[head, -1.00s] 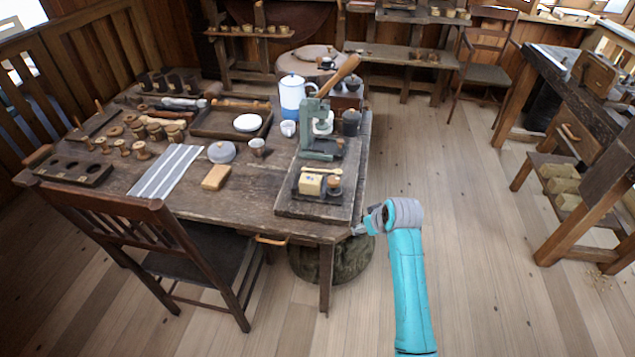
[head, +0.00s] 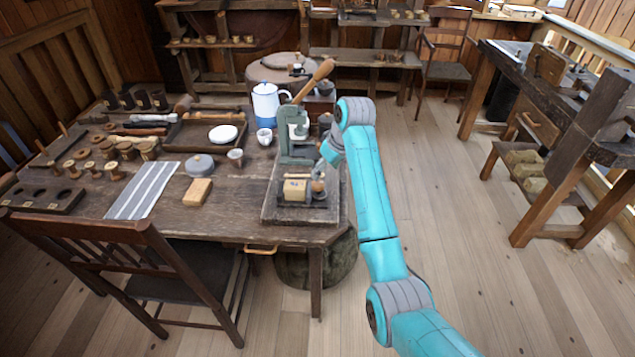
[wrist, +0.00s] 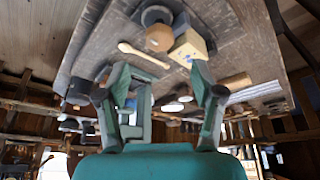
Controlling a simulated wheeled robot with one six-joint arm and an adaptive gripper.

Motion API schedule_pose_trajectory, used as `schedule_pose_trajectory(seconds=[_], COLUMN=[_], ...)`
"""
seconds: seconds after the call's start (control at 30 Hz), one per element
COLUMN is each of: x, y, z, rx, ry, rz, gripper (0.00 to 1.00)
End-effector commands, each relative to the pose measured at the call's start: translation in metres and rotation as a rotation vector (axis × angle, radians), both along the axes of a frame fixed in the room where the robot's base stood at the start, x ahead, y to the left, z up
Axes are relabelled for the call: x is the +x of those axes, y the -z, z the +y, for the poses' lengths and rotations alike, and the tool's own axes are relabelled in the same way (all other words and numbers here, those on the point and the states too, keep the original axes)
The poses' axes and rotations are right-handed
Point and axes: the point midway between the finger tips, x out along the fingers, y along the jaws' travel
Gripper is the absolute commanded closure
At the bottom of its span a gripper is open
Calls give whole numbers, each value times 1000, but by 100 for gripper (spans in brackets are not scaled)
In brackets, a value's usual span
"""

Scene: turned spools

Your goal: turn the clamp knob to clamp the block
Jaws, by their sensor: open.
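The pale wooden block (head: 295,190) sits in a dark clamp on a board at the table's front right corner. The round wooden clamp knob (head: 318,187) is at the clamp's right end. In the wrist view the knob (wrist: 159,38) and the block (wrist: 190,45) appear side by side near the top. My gripper (wrist: 160,75) is open and empty, its two fingers apart, with the knob beyond the fingertips and not between them. In the head view it is above the knob, small and partly hidden by my wrist.
A green lever press (head: 288,145) with a long wooden handle stands just behind the clamp. A light wooden stick (wrist: 143,55) lies near the knob. A loose wooden piece (head: 197,192) and a striped cloth (head: 143,191) lie to the left. The floor right of the table is clear.

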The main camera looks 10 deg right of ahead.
Motion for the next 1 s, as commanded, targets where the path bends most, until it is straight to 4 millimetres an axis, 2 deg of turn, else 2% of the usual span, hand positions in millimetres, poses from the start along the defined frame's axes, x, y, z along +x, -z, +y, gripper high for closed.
schedule_pose_trajectory(seconds=[0.2,0.4,0.6,0.87,0.93,1.0], x=[13,23,27,27,27,27], y=[38,63,73,74,74,74], z=[7,12,14,14,14,14], rx=[0,-1,-1,0,0,0], ry=[0,-1,-1,0,0,0], rz=[2,2,1,0,0,0], gripper=[33,33,33,33,45,63])
